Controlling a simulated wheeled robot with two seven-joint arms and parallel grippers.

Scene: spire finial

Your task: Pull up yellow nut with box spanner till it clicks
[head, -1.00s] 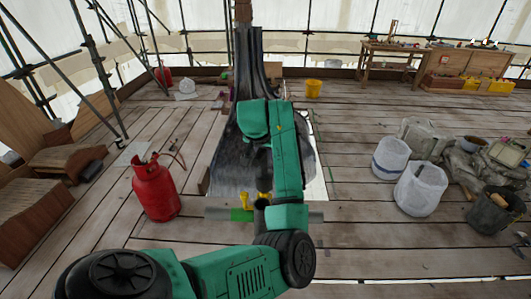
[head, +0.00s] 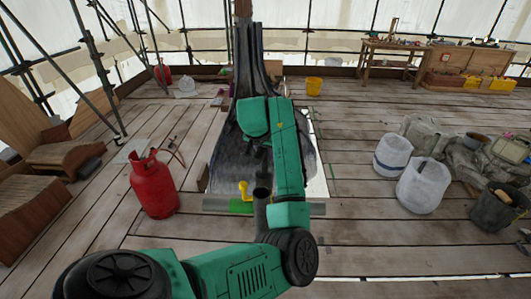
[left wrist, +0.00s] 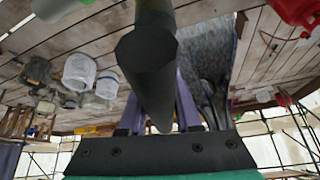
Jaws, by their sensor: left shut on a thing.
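My left gripper (left wrist: 158,98) is shut on the box spanner (left wrist: 152,62), a dark tube that runs up the middle of the left wrist view between purple fingers. In the head view the spanner (head: 262,208) stands roughly upright beside my green forearm, its upper end showing. A yellow piece (head: 244,190), perhaps the yellow nut or part of its fitting, stands just left of the spanner, above a green patch on a grey bar. I cannot tell whether the spanner touches or covers a nut. In the head view my arm mostly hides the left gripper. My right gripper is not in view.
The dark spire (head: 230,150) rises behind my arm. A red gas cylinder (head: 154,187) stands at left. White tubs (head: 423,188) and a dark bucket (head: 495,214) stand at right. A workbench (head: 393,58) is at the back. Bare planks lie between.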

